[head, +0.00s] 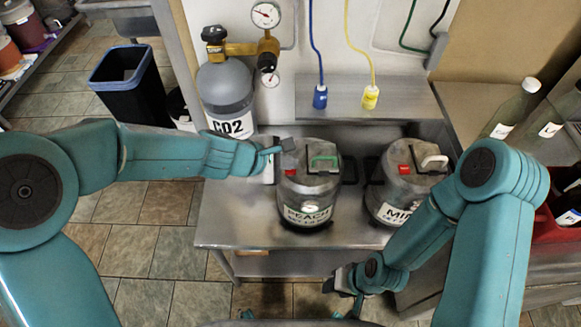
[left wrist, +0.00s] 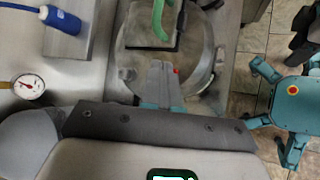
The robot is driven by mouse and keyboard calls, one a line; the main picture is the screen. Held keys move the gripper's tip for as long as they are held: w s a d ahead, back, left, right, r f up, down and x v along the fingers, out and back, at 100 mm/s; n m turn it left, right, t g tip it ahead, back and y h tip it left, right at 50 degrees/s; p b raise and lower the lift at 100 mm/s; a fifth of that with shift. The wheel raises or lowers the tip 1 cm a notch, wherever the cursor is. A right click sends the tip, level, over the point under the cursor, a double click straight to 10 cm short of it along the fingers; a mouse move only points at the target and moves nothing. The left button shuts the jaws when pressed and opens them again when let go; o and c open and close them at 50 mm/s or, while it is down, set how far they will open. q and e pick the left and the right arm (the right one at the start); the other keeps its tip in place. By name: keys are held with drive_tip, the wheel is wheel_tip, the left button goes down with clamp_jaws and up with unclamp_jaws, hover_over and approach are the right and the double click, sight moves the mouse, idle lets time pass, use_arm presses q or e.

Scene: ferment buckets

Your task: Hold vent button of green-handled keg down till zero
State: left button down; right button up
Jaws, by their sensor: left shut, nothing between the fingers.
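The green-handled keg (head: 308,196) is a grey metal keg labelled PEACH, standing on the steel bench. Its green handle (head: 324,160) and red vent button (head: 289,172) are on the lid. A small round dial (head: 310,208) is on its front, too small to read. My left gripper (head: 286,146) is shut and empty, at the keg's back left edge. In the left wrist view, its fingers (left wrist: 160,68) lie over the lid, just beside the red button (left wrist: 176,71); contact cannot be told. My right gripper (head: 343,281) hangs low before the bench; its opening is unclear.
A second keg (head: 400,188) labelled MI, with a white handle and red button, stands to the right. A CO2 cylinder (head: 226,92) with gauges stands at the back left. Blue (head: 320,97) and yellow (head: 370,97) hose connectors hang behind the kegs. Bottles (head: 512,105) are at the right.

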sight(287, 171)
use_arm(q)
drive_tip(key=shift+f+b, duration=0.4)
drive_tip(key=shift+r, duration=0.1)
idle(4.2)
drive_tip(key=shift+r+p, duration=0.95)
wheel_tip(287, 171, up, 5)
drive_tip(key=p, duration=0.5)
drive_tip(key=shift+r, duration=0.1)
drive_tip(key=shift+a, duration=0.1)
